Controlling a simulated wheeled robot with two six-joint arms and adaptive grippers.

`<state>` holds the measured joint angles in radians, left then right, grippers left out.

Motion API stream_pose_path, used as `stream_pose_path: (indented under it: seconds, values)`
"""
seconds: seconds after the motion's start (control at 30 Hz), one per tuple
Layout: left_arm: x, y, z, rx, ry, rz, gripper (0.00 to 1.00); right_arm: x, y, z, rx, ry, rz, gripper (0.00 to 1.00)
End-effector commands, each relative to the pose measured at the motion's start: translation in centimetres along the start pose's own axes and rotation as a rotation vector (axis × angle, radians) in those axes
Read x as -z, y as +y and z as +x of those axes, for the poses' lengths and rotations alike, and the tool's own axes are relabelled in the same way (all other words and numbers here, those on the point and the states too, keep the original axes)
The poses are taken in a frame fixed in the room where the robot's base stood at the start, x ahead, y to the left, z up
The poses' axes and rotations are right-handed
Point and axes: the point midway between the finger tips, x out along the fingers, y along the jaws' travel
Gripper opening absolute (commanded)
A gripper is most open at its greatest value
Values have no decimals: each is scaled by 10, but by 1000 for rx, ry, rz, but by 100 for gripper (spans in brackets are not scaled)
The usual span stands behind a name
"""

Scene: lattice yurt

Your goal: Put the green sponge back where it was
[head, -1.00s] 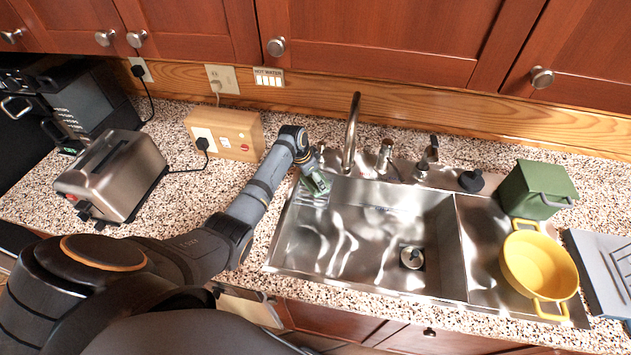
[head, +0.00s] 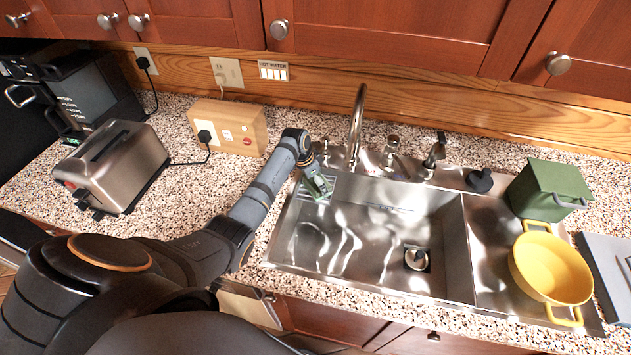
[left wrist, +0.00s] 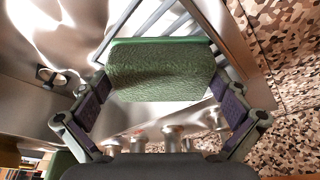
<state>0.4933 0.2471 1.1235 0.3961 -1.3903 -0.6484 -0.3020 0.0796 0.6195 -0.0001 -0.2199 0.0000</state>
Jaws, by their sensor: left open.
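The green sponge (left wrist: 160,68) sits between the spread fingers of my left gripper (left wrist: 162,92) in the left wrist view. Gaps show between it and both finger pads, so the gripper is open around it. The sponge is against a pale slatted rack (left wrist: 163,24) at the sink's corner. In the head view, my left gripper (head: 312,174) is low over the sink's back left corner. The sponge (head: 320,187) shows there only as a small green patch, partly hidden by the gripper. My right gripper is not in view.
The steel sink basin (head: 365,225) is otherwise empty. The faucet (head: 357,125) rises just right of my left gripper. A wooden box (head: 230,128) and a toaster (head: 115,168) stand to the left. A green box (head: 550,190) and yellow pot (head: 548,268) are at the right.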

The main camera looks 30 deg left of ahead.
Motion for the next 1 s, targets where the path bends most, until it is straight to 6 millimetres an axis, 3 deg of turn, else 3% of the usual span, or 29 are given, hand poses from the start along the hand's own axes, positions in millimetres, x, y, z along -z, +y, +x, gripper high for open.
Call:
stream_pose_path:
  seconds: [0.17,0.6,0.77,1.0]
  values:
    - [1,-2,-12,3,2,1,100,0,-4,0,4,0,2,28]
    - [0,-1,-107,2,2,0,100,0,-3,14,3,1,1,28]
    - [1,0,-120,1,1,0,100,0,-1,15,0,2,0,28]
    - [1,0,-122,0,1,0,100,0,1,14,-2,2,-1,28]
